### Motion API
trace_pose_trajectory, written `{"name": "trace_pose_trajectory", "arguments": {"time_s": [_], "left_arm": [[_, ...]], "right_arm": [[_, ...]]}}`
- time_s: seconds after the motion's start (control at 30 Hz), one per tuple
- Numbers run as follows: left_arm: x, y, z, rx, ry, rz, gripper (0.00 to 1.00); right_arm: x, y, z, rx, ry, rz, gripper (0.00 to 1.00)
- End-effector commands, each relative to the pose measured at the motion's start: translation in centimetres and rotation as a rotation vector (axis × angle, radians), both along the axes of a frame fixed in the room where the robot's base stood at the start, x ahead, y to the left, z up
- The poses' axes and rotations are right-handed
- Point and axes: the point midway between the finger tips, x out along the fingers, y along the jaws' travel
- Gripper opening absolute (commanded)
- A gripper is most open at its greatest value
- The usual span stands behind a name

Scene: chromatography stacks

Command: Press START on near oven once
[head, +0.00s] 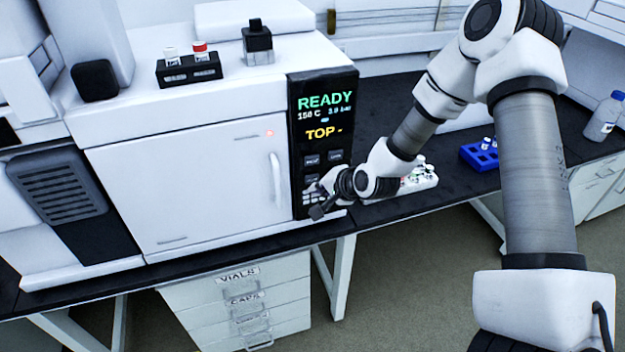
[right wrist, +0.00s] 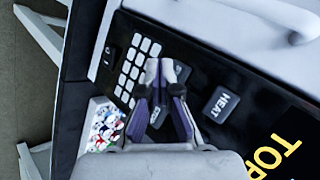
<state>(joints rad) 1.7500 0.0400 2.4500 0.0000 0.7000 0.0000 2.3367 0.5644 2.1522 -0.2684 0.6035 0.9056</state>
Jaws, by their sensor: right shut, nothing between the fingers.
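The near oven (head: 190,185) is a white box with a closed door. Its black control panel (head: 322,130) shows READY in green, 150 C and TOP in yellow. My right gripper (head: 316,207) is shut and empty at the lower part of the panel. In the right wrist view its fingertips (right wrist: 161,68) lie over the panel, between the white keypad and the dark keys. The fingers partly cover some keys. I cannot read START or tell whether the tips touch. My left gripper is out of view.
A white tray of vials (head: 420,180) stands right of the panel, close to my right arm. A blue rack (head: 482,154) and a bottle (head: 604,116) are farther right. A black vial holder (head: 188,69) sits on the oven. The door handle (head: 275,180) sticks out left of the panel.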

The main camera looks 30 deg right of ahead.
Motion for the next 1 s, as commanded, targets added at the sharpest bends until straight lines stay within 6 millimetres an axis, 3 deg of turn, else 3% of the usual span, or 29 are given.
{"name": "trace_pose_trajectory", "arguments": {"time_s": [1.0], "left_arm": [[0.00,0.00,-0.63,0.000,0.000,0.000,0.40]], "right_arm": [[0.87,-0.20,0.01,0.000,0.000,0.000,0.00]]}}
